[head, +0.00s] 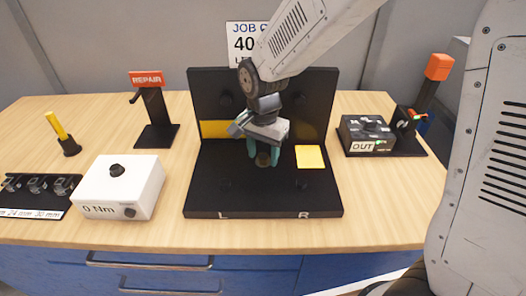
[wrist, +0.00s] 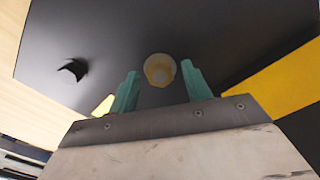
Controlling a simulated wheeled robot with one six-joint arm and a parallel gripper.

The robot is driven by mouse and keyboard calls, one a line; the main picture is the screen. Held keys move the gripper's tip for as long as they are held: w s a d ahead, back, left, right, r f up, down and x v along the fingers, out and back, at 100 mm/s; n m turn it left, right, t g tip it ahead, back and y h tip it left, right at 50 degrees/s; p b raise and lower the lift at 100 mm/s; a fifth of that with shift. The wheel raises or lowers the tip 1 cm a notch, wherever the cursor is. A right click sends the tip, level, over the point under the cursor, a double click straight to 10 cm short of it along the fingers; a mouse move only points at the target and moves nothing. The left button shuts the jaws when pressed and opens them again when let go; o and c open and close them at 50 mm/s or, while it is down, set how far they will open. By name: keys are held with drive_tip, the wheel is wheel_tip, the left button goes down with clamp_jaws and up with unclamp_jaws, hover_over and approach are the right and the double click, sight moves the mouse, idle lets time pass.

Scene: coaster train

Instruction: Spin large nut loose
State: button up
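The large nut, a pale yellow-tan round piece, shows in the wrist view (wrist: 160,70) on the black fixture. In the head view the nut (head: 263,160) is small and partly hidden by my gripper. My gripper (head: 263,157) points down at the middle of the fixture (head: 225,200). In the wrist view my gripper (wrist: 160,68) has its two teal fingers apart, one on each side of the nut, with a visible gap on both sides. Whether the fingertips reach down to the nut's height is hard to tell.
A white box marked 0 Nm (head: 120,185) and a black socket rack (head: 38,192) stand left. A REPAIR stand (head: 155,115) and a yellow-handled tool (head: 62,135) are behind them. A black OUT box (head: 367,133) stands right. The fixture has a tall back wall (head: 315,100) and yellow pads (head: 309,157).

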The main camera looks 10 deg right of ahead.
drive_tip(key=c, duration=0.9)
drive_tip(key=shift+n, duration=0.4)
